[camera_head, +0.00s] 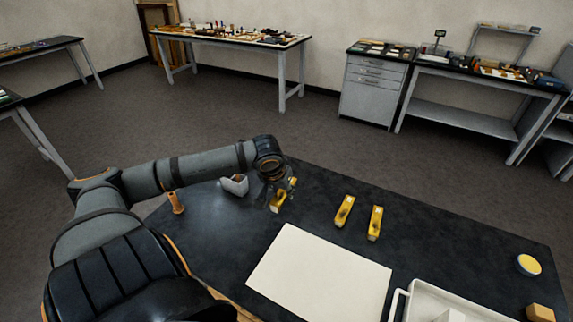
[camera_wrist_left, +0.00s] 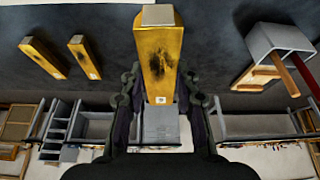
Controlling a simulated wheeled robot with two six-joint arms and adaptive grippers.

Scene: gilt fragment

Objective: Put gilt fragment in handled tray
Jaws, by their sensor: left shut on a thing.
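My left gripper (camera_head: 274,184) is over the far part of the dark table. It is shut on a yellow-gold gilt fragment (camera_head: 279,202), a long block with dark wear marks and a pale end. In the left wrist view the gilt fragment (camera_wrist_left: 160,50) sits between the two fingers of the left gripper (camera_wrist_left: 160,88). Whether it touches the table is unclear. The white handled tray (camera_head: 402,306) is at the bottom right, cut off by the frame edge, with a small pale object inside. My right gripper is not in view.
Two similar yellow blocks, one (camera_head: 344,211) left of the other (camera_head: 375,223), lie right of the gripper. A white board (camera_head: 320,272) lies before the tray's left side. A grey holder (camera_head: 234,185), a yellow round tin (camera_head: 528,265) and a wooden block (camera_head: 540,313) stand around.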

